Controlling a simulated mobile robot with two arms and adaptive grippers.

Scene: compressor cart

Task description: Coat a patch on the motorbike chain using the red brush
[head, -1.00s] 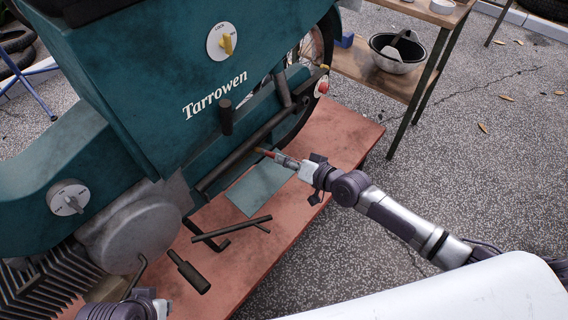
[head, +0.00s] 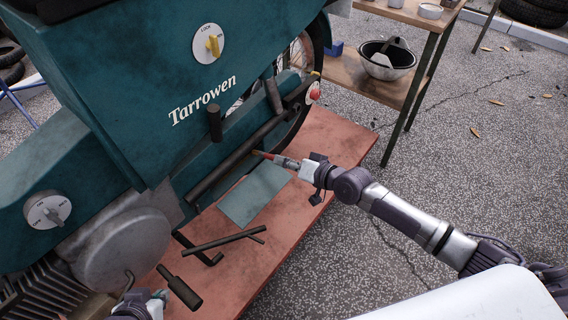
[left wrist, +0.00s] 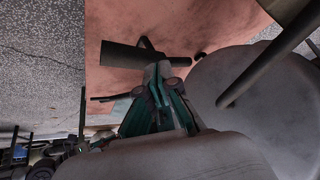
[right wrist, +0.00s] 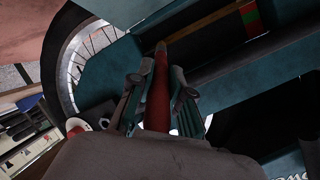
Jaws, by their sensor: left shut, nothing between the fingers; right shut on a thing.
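The red brush (head: 268,155) is held in my right gripper (head: 286,162), which is shut on it. In the right wrist view the brush (right wrist: 157,95) points away from the fingers, its pale tip near a long brown strip in a dark recess of the bike. The motorbike (head: 130,90) is teal, lettered "Tarrowen". My left gripper (left wrist: 165,78) is shut and empty, beside the engine cover.
A reddish bench (head: 325,140) under the bike holds a teal plate (head: 255,193), dark rods (head: 225,242) and a dark-handled tool (head: 182,290). The paved ground right is mostly open.

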